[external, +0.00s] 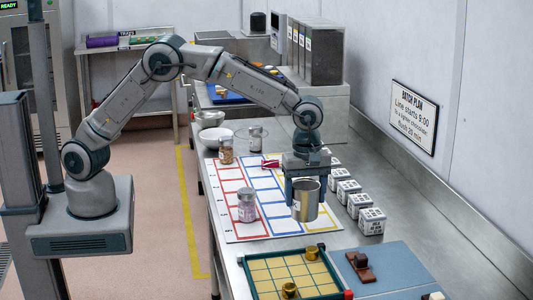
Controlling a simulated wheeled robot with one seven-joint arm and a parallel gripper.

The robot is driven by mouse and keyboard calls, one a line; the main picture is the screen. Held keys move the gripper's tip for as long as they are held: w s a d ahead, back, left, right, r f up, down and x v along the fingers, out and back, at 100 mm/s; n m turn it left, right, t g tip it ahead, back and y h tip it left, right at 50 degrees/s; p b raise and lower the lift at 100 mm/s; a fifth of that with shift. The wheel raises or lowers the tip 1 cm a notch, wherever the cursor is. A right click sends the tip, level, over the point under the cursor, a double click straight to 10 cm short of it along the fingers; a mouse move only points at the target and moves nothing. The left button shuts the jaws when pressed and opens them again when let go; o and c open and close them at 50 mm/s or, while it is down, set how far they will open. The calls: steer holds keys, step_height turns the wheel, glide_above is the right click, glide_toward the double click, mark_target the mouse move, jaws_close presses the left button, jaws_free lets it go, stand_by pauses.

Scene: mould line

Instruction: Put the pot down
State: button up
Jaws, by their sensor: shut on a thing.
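The pot (306,204) is a metal, open-topped cylinder, held upright in my gripper (306,180). My gripper points down and is shut on the pot's upper part. The pot hangs over the right part of a white mat (238,233) marked with red, blue and yellow squares. I cannot tell whether its base touches the mat or is a little above it. Part of the mat behind the pot and gripper is hidden.
Jars stand on the mat, one purple (247,206) and one brown (226,151). White printed blocks (371,222) line the mat's right side. A green-edged tray (290,272) with gold pieces is in front. Several mat squares are bare.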

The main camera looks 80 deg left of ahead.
mark_target(309, 210)
steer(key=shift+w+a+f, duration=0.5)
steer(key=shift+w+a, duration=0.05)
steer(key=shift+w, duration=0.15)
steer(key=shift+f+p, duration=0.75)
steer(key=shift+f, duration=1.3)
steer(key=shift+f, duration=0.1)
steer(key=shift+f, duration=0.15)
steer(key=o, duration=1.1)
